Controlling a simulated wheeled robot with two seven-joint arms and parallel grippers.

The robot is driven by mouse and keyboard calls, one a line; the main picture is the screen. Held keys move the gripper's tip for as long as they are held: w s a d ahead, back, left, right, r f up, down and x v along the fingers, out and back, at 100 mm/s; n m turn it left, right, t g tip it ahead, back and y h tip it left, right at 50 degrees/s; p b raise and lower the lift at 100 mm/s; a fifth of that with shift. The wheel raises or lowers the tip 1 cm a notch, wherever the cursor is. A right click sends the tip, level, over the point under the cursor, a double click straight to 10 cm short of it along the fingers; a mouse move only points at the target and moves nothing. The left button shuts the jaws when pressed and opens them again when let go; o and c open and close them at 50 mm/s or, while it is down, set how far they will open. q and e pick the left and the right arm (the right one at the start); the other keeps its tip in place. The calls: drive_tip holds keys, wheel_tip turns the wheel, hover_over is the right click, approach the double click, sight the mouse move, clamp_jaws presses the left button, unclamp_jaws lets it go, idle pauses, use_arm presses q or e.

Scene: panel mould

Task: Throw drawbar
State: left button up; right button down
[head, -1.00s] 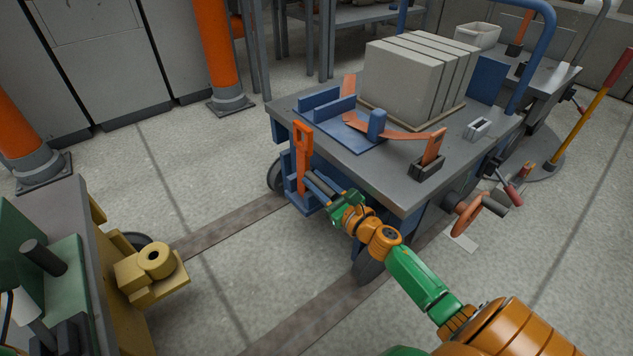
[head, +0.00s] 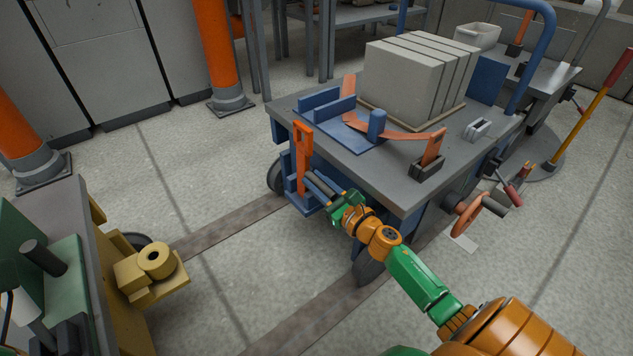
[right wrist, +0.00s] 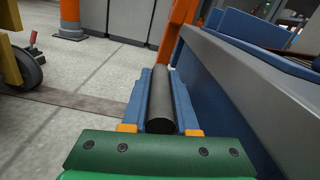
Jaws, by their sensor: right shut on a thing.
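The orange drawbar (head: 302,150) stands upright at the near left end of the grey-topped cart, with a slot near its top. A dark round grip (right wrist: 161,105) sticks out from its side toward my right wrist. My right gripper (head: 315,184) is at the drawbar's lower part, beside the cart's end. In the right wrist view its two blue fingers (right wrist: 160,80) lie along both sides of the grip and are shut on it. The drawbar's orange side (right wrist: 176,30) rises beyond the fingertips. The drawbar's lower end is partly hidden by blue brackets. My left gripper is out of view.
The cart (head: 385,180) carries grey panels (head: 405,85) and a blue fixture. An orange handwheel (head: 468,212) is on its near side. A yellow coupling (head: 155,262) juts from another cart at left, with open floor between. Orange posts (head: 215,50) stand behind.

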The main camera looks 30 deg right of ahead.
idle(0.3)
drive_tip(key=shift+d+m, duration=0.55)
drive_tip(key=shift+m, duration=0.35)
drive_tip(key=c, duration=0.7)
unclamp_jaws()
drive_tip(key=s, duration=0.2)
drive_tip(key=s+p, duration=0.1)
drive_tip(key=s, duration=0.4)
drive_tip(key=shift+d, duration=0.3)
drive_tip(key=shift+f, duration=0.1)
